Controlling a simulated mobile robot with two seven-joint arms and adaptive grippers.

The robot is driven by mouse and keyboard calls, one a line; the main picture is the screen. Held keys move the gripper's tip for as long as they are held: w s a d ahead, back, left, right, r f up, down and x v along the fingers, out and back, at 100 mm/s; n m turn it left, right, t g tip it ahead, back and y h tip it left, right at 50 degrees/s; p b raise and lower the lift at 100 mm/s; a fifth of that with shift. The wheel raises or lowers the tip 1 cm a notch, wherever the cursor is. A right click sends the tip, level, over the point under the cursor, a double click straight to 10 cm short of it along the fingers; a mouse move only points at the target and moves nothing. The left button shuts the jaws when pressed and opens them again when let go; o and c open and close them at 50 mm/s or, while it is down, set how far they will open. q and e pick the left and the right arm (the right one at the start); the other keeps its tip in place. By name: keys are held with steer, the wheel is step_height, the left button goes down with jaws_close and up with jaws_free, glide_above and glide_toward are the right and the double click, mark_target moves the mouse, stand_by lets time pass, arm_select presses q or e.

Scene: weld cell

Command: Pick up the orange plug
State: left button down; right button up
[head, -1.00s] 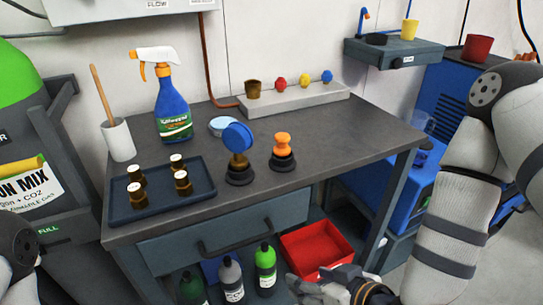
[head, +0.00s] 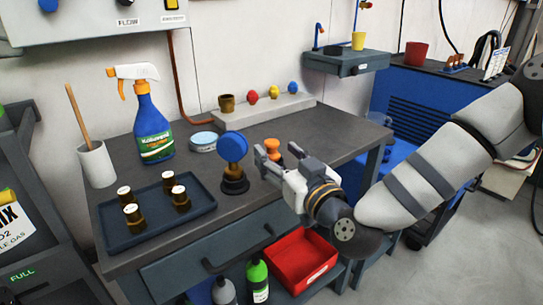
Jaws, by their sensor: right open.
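The orange plug (head: 297,147) stands on the grey workbench (head: 330,128). Its rounded orange top shows, and its lower part is hidden behind my right gripper. My right gripper (head: 267,152) is open and empty over the bench's front part. My left gripper is not in view.
A blue round-headed piece on a black base (head: 232,147) stands close to the left of the right gripper. A rail with small knobs (head: 290,106) is behind.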

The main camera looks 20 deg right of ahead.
mark_target(275, 151)
steer(key=w, duration=0.3)
steer(key=shift+w+a+f, duration=0.1)
steer(key=shift+w+f, duration=0.05)
steer(key=shift+f, duration=0.1)
steer(key=shift+w+a+r, duration=0.1)
steer(key=shift+w+a, duration=0.05)
steer(key=shift+w, duration=0.15)
steer(key=c, duration=1.2)
